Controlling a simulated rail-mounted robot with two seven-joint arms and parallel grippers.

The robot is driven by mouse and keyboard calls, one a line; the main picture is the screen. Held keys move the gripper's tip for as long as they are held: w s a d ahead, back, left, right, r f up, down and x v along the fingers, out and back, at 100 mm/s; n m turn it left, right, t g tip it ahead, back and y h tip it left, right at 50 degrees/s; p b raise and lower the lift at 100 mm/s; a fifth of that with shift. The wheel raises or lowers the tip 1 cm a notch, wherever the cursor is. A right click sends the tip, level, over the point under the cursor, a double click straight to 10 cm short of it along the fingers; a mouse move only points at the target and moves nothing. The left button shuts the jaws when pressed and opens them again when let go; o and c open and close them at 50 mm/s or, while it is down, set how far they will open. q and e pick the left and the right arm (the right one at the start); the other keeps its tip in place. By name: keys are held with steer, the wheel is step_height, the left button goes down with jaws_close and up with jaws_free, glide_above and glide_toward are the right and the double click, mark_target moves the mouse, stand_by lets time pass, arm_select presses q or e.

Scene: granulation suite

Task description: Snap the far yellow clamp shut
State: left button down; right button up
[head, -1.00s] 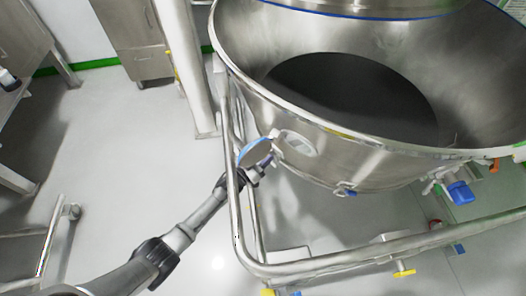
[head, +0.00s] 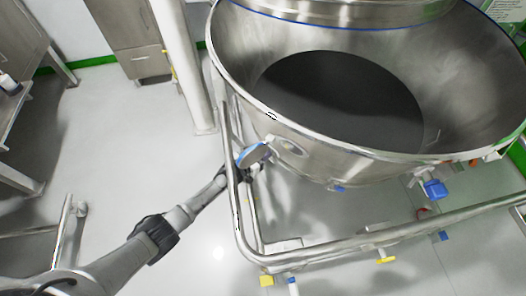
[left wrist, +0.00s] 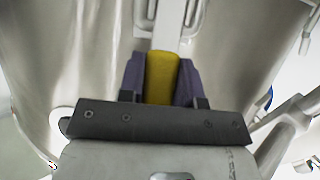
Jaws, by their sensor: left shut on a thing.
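The yellow clamp's handle (left wrist: 162,78) shows in the left wrist view, upright between the purple fingers of my left gripper (left wrist: 160,80). The gripper is shut on it. A pale metal strap (left wrist: 168,35) runs up from the handle along the steel wall. In the head view my left gripper (head: 246,172) is at the near left side of the large steel bowl (head: 330,165), just below its rim and partly behind a blue disc (head: 252,155). The clamp is hidden there. My right gripper is not in view.
A tubular steel frame (head: 243,215) runs around the bowl, close to my left arm. Blue-handled fittings (head: 435,189) are on the bowl's right side. Yellow pedals (head: 386,260) sit low on the frame. A white post (head: 183,65) stands behind.

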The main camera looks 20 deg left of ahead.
arm_select(q)
steer(key=c, duration=0.8)
jaws_free()
steer(key=shift+s+a+r+p, duration=0.15)
steer(key=shift+s+a+p, duration=0.05)
steer(key=shift+s+p, duration=0.25)
steer(key=p+v, duration=0.4)
steer(key=v, duration=0.8)
steer(key=shift+s, duration=0.4)
steer(key=shift+a, duration=0.2)
